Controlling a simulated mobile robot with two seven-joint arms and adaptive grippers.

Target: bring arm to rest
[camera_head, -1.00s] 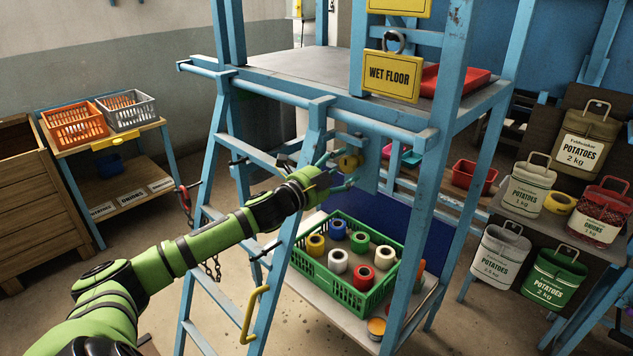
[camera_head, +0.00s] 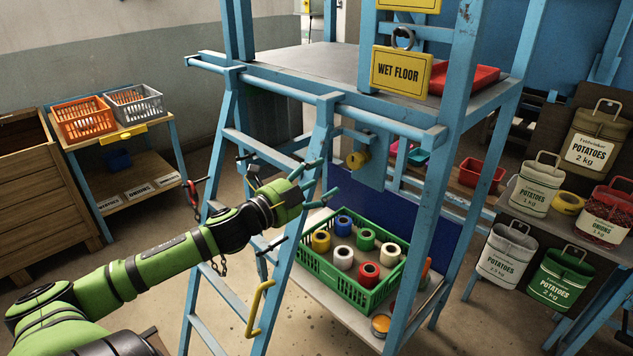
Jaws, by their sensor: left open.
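My left arm reaches in from the lower left, green with dark joints. Its left gripper (camera_head: 329,184) is open and empty, in front of the blue ladder (camera_head: 222,170) of the blue rack. The fingers point right, above the green crate. My right gripper is not in view.
The green crate (camera_head: 341,293) with several coloured rolls stands on the low shelf. A yellow wet floor sign (camera_head: 402,72) hangs on the rack. Potato sacks (camera_head: 562,278) hang at the right. A side table with baskets (camera_head: 83,118) stands at the left.

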